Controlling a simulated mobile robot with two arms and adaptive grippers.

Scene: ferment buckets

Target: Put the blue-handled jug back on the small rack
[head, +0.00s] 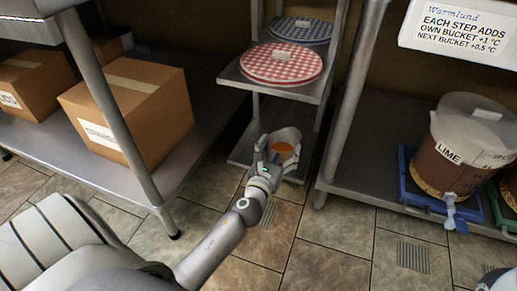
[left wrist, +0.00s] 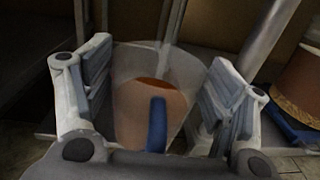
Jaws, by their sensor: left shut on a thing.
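The jug (head: 287,139) is clear with orange-brown liquid inside. In the left wrist view the jug (left wrist: 132,105) stands between the fingers, its blue handle (left wrist: 157,125) facing the camera. My left gripper (head: 269,156) is shut on the jug, with a finger on each side in the left wrist view (left wrist: 160,80). The small rack (head: 239,152) is at the centre of the head view. The jug appears over its bottom shelf, roughly upright. I cannot tell whether the jug's base touches the shelf. My right gripper is not clearly in view.
The rack's upper shelf (head: 305,92) bears a red-checked lid (head: 281,64) and a blue-checked lid (head: 303,30). A rack with cardboard boxes (head: 130,110) stands left. At right, a LIME bucket (head: 463,150) with a tap sits in a blue tray (head: 406,182). The tiled floor in front is clear.

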